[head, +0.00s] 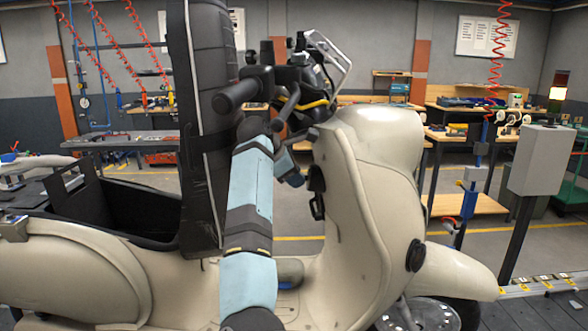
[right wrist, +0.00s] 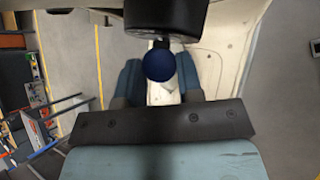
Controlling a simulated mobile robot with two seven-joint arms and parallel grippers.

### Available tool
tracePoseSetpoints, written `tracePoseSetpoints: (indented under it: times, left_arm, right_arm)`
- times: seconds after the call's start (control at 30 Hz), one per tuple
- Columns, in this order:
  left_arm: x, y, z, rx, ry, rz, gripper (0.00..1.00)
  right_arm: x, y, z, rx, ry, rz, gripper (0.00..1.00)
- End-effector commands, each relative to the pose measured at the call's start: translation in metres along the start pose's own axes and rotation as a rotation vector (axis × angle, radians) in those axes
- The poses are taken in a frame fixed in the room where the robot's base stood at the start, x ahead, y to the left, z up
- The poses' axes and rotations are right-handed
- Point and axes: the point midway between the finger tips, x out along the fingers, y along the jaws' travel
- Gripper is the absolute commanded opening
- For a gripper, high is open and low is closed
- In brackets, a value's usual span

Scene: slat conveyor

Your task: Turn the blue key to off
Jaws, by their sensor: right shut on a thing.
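The blue key (right wrist: 160,66) has a round, dark blue head and sits below a dark cylindrical part in the right wrist view. My right gripper (right wrist: 160,80) has one finger on each side of the key's head and is shut on it. In the head view the right gripper (head: 291,168) is at the inner side of the cream scooter (head: 375,190), below the handlebars (head: 285,80). The key is hidden there, and I cannot tell which way it is turned. My left gripper is not in view.
A tall black padded seat back (head: 207,120) stands close left of my right arm. A grey box on a post (head: 540,160) stands at the right. Workbenches (head: 470,135) line the back.

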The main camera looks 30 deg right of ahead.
Motion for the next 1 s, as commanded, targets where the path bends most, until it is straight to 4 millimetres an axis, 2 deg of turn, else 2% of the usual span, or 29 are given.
tracePoseSetpoints:
  times: [0.1,0.53,1.0]
  left_arm:
    - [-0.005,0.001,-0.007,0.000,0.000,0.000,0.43]
    - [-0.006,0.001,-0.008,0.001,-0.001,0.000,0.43]
    - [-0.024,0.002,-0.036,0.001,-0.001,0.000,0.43]
  right_arm:
    - [-0.001,0.001,0.000,-0.027,0.013,-0.033,0.17]
    - [0.000,0.000,0.000,-0.041,0.018,-0.049,0.17]
    - [-0.002,0.004,0.003,-0.167,0.072,-0.195,0.18]
